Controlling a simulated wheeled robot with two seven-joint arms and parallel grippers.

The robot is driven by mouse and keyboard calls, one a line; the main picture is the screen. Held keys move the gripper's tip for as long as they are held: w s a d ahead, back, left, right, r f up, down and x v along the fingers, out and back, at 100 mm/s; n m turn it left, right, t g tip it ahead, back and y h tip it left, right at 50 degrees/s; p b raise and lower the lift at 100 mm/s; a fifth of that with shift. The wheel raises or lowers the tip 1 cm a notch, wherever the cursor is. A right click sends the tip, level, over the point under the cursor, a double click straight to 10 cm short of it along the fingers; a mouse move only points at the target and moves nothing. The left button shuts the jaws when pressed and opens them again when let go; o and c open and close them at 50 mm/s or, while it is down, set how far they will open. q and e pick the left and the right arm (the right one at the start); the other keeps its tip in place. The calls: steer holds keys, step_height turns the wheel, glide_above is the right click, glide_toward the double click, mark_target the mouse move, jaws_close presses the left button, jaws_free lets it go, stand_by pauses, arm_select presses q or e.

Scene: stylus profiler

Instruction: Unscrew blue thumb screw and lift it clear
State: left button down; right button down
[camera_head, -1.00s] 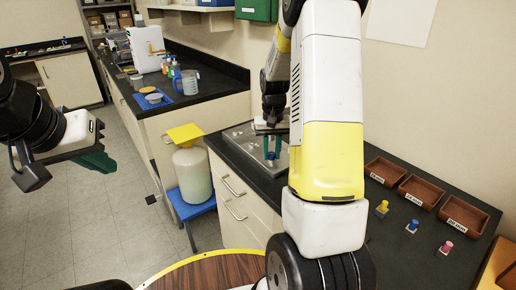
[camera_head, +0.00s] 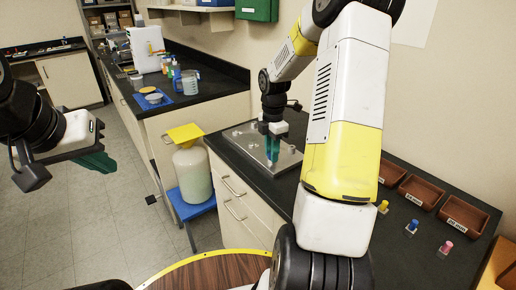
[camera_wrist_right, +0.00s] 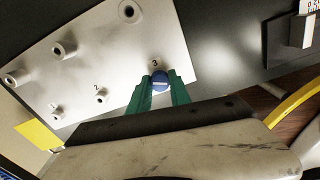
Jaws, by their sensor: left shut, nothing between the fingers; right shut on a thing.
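The blue thumb screw (camera_wrist_right: 160,80) is between the green fingertips of my right gripper (camera_wrist_right: 162,90), beside the number 3 on the pale metal plate (camera_wrist_right: 110,60). My right gripper is shut on the screw, and I see its round blue head with a pale bar across it. In the head view the right gripper (camera_head: 273,157) points down over the plate (camera_head: 252,143); the screw is not clear there. I cannot tell whether the screw is still seated or raised. My left gripper (camera_head: 98,162) is shut and empty, above the floor at the left.
Raised bosses marked 1 (camera_wrist_right: 54,112) and 2 (camera_wrist_right: 100,96) stand on the plate. Brown trays (camera_head: 464,216) line the wall at right, with yellow (camera_head: 383,206), blue (camera_head: 412,227) and pink (camera_head: 446,248) knobbed pieces in front. A white jug (camera_head: 193,172) stands left of the bench.

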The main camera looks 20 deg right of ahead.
steer(key=n, duration=1.4)
steer(key=shift+n, duration=0.3)
steer(key=c, duration=1.4)
jaws_free()
steer(key=shift+f, duration=0.1)
steer(key=m, duration=1.8)
steer(key=shift+m, duration=0.3)
steer(key=m, duration=1.8)
